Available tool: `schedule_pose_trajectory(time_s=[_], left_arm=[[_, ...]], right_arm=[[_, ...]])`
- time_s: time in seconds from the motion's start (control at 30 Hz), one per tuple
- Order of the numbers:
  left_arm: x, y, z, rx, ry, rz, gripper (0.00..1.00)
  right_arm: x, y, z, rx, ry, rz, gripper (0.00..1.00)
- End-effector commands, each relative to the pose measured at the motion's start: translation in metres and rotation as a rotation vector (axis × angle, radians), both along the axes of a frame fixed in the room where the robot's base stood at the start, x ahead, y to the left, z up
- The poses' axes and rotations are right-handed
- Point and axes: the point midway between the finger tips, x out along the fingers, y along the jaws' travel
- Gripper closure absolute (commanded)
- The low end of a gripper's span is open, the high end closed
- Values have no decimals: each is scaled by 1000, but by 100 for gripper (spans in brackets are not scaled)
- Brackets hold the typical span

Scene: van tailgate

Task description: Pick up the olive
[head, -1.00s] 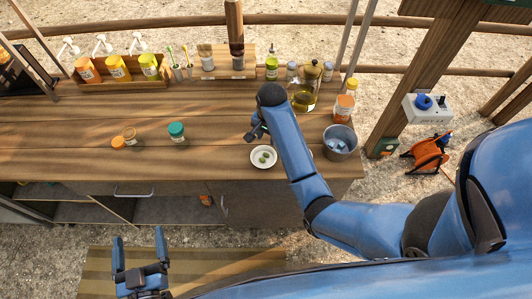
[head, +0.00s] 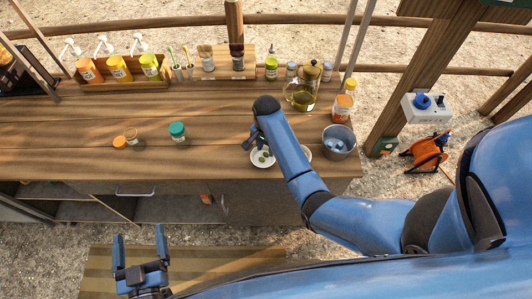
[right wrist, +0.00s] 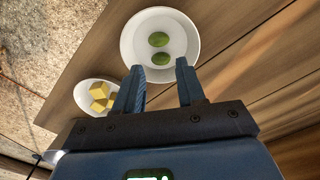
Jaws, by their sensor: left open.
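Two green olives lie on a small white plate (right wrist: 187,30) near the counter's front edge. In the right wrist view one olive (right wrist: 159,39) is farther from my fingers and the other olive (right wrist: 160,58) is nearer. The plate also shows in the head view (head: 257,160), partly covered by my right gripper (head: 250,146). In the right wrist view my right gripper (right wrist: 161,75) is open, with nothing between its fingertips, which reach the near rim of the plate. My left gripper (head: 140,246) is open and empty, off the counter at the lower left.
A second white dish (right wrist: 80,94) with yellow cubes sits beside the plate. A metal bucket (head: 339,143) and a glass oil jug (head: 302,95) stand to the right. A teal-lidded jar (head: 178,135) and orange-lidded jars stand left. The counter between is clear.

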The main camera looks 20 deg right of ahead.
Motion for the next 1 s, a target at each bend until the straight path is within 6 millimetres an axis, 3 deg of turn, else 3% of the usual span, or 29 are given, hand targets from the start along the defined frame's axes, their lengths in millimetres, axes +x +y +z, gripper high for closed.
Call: schedule_pose_trajectory(time_s=[0.23, 0.53, 0.8, 1.0], left_arm=[[0, 0, 6, 0, 0, 0, 9], [0, 0, 6, 0, 0, 0, 9], [0, 0, 6, 0, 0, 0, 9], [0, 0, 6, 0, 0, 0, 9]], right_arm=[[0, 1, -25, 0, 1, 0, 61], [0, 1, -29, 0, 0, 0, 61], [0, 1, -28, 0, 0, 0, 100], [0, 1, -28, 0, 0, 0, 100]])
